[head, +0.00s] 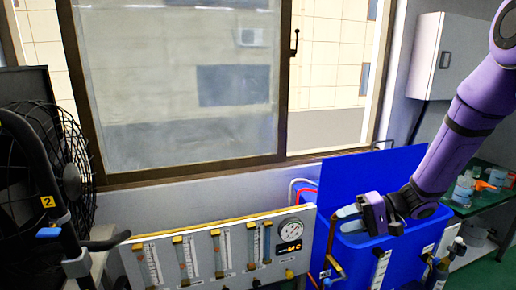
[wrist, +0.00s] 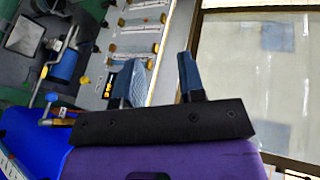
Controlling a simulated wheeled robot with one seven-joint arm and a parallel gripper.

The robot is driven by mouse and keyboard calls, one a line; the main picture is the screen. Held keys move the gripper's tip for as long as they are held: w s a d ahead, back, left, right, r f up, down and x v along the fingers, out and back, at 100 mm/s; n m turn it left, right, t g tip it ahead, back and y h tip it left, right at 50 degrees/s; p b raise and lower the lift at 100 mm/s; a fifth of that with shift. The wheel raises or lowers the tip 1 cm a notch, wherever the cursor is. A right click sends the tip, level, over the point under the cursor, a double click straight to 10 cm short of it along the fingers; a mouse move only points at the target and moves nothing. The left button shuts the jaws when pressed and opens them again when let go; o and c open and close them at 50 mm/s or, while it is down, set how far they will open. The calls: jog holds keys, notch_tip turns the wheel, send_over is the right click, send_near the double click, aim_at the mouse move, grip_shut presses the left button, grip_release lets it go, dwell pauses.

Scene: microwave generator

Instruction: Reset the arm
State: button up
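My purple arm (head: 450,150) reaches in from the right in the head view. My gripper (head: 346,219) points left, in front of the blue panel and blue box. In the wrist view my gripper (wrist: 160,70) shows two blue-grey fingers set well apart, with nothing held between them. Whether the gripper touches the blue box (head: 365,262) cannot be told from the head view.
A flowmeter panel (head: 205,258) with a round gauge (head: 291,229) stands at front centre. A large window (head: 190,80) is behind. A black fan (head: 45,165) is at left. A white wall cabinet (head: 436,58) and a green shelf with bottles (head: 463,188) are at right.

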jog(key=s+d+r+t+h, duration=0.2)
jog(key=s+d+r+h, duration=0.2)
jog(key=s+r+h, duration=0.3)
jog(key=s+d+r+n+t+h, duration=0.1)
jog(key=s+r+h, duration=0.5)
jog(key=s+r, duration=0.7)
jog(key=s+d+t, duration=0.1)
jog(key=s+d, duration=0.1)
jog(key=s, duration=0.2)
jog(key=shift+s+d+r+n+h, duration=0.2)
jog(key=shift+d+n+h, duration=0.1)
jog(key=shift+d+h, duration=0.1)
jog(key=shift+w+a, duration=0.1)
jog(key=shift+c, duration=0.2)
